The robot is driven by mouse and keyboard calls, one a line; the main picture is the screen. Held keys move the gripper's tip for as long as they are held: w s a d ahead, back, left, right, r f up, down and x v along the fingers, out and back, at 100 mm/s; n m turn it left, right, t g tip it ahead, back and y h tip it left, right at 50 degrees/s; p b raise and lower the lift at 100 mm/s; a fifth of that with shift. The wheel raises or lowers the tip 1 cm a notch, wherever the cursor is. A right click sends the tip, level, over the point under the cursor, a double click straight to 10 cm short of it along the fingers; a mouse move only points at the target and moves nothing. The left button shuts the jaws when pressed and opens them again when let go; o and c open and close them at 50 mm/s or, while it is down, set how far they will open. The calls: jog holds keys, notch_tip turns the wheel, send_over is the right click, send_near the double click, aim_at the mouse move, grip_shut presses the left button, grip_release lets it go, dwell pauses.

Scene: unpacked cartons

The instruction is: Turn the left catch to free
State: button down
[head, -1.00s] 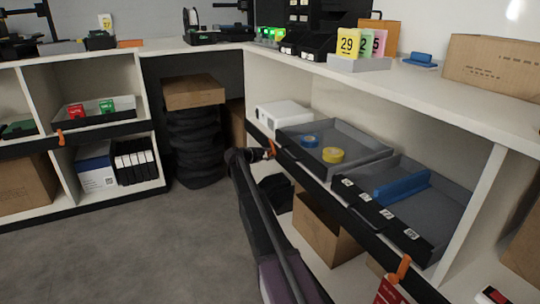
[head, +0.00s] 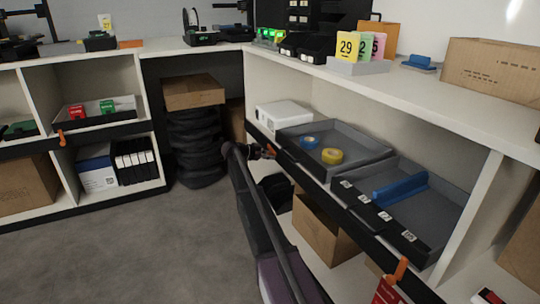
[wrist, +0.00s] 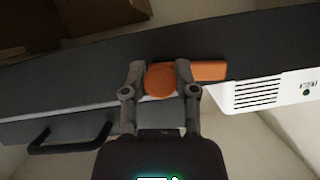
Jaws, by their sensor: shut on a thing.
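The left catch (head: 271,149) is an orange piece on the black rail (head: 328,196) along the front of the right-hand shelf. In the wrist view the catch has a round orange knob (wrist: 160,80) and a flat arm (wrist: 208,70) that points right, roughly along the rail. My gripper (wrist: 160,82) is shut on the catch, one finger on each side of the knob. In the head view my gripper (head: 259,151) is at the rail, partly hidden by my arm. A second orange catch (head: 399,271) sits at the rail's right end, pointing up at a slant.
Behind the rail are a grey tray (head: 357,147) with blue and yellow tape rolls, another tray (head: 447,207) with a blue piece, and a white box (head: 283,114). A carton (head: 323,231) stands below. The floor (head: 110,245) at left is clear.

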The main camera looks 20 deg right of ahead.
jog(key=shift+a+n+g, duration=0.15)
jog(key=shift+n+g, duration=0.25)
jog(key=shift+n, duration=0.1)
jog(key=shift+c, duration=1.9)
grip_release()
